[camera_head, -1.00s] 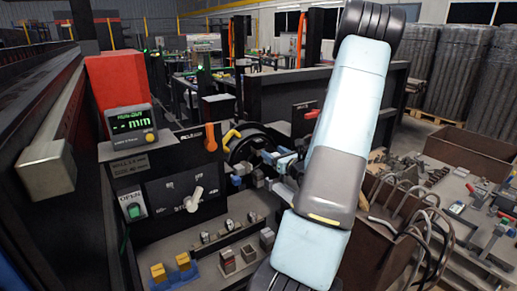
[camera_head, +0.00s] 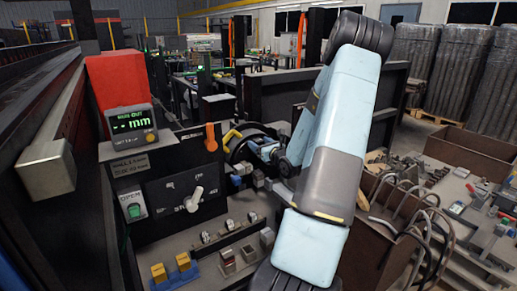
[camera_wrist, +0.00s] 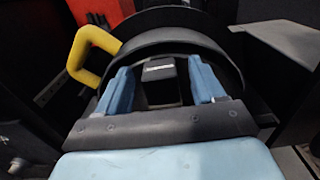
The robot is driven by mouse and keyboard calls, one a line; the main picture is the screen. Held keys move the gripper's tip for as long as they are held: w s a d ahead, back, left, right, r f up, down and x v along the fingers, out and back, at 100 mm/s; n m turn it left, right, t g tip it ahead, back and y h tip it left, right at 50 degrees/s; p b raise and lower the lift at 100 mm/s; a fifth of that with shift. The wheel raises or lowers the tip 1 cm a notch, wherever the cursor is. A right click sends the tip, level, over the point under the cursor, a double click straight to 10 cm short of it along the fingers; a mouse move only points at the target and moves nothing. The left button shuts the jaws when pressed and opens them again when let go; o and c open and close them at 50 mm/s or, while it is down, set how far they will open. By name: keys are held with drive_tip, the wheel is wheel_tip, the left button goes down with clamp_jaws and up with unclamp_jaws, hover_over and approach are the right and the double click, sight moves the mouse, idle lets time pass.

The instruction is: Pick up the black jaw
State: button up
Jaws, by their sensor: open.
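A black block with a white label, which looks like the black jaw (camera_wrist: 163,92), shows in the wrist view inside a round black ring (camera_wrist: 205,42). My gripper (camera_wrist: 158,68) has its two blue fingers spread, one on each side of the block. Small gaps seem to remain between the fingers and the block. In the head view my gripper (camera_head: 265,150) is small, at the ring's right side, and the block cannot be made out there.
A yellow handle (camera_wrist: 88,50) sticks out left of the ring, close to my left finger. A control panel (camera_head: 175,190) with a red box (camera_head: 118,85) above stands left. Small blocks lie on the bench below. A brown bin with grey hoses (camera_head: 385,235) is at right.

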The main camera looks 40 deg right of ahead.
drive_tip(key=shift+c, duration=0.3)
drive_tip(key=c, duration=1.1)
drive_tip(key=shift+r, duration=0.1)
